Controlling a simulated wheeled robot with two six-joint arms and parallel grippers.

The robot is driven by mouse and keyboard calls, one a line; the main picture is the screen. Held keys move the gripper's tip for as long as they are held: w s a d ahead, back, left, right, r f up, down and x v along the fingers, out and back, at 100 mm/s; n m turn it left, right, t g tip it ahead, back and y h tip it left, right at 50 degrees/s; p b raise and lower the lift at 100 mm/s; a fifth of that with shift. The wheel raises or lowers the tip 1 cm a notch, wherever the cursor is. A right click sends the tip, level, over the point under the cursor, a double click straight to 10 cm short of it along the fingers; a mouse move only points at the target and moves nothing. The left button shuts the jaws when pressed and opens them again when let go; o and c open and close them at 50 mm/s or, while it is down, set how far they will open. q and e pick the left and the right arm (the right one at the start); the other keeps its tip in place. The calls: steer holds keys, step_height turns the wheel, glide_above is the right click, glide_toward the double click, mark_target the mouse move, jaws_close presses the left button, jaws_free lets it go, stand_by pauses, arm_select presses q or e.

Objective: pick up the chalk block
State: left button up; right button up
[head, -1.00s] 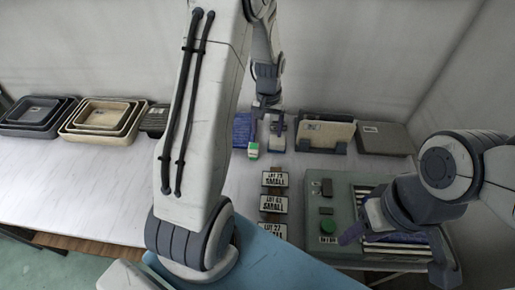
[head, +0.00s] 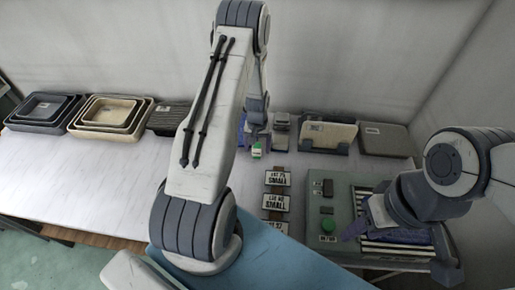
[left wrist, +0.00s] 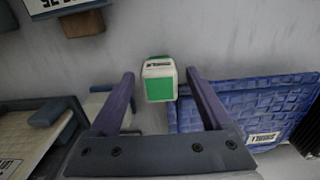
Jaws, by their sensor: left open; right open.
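The chalk block (left wrist: 160,82) is a small white and green block with a dark label on top. In the left wrist view it lies between the tips of my left gripper (left wrist: 160,80), with a gap to each finger. In the head view the chalk block (head: 256,150) shows on the table in front of the back row, and my left gripper is mostly hidden behind my arm there. My left gripper is open and empty. My right gripper (head: 400,240) is open over the striped panel of the green-grey machine at the right.
A blue textured tray (left wrist: 250,105) lies close beside the left gripper. Several label signs (head: 276,203) stand in a row toward the front. The green-grey machine (head: 322,210) is at the right. Nested trays (head: 108,113) stand at the back left, with clear white table in front.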

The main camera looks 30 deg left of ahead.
arm_select(q)
steer(key=shift+f, duration=0.4)
steer(key=shift+c, duration=0.3)
jaws_close()
steer(key=shift+r, duration=0.15)
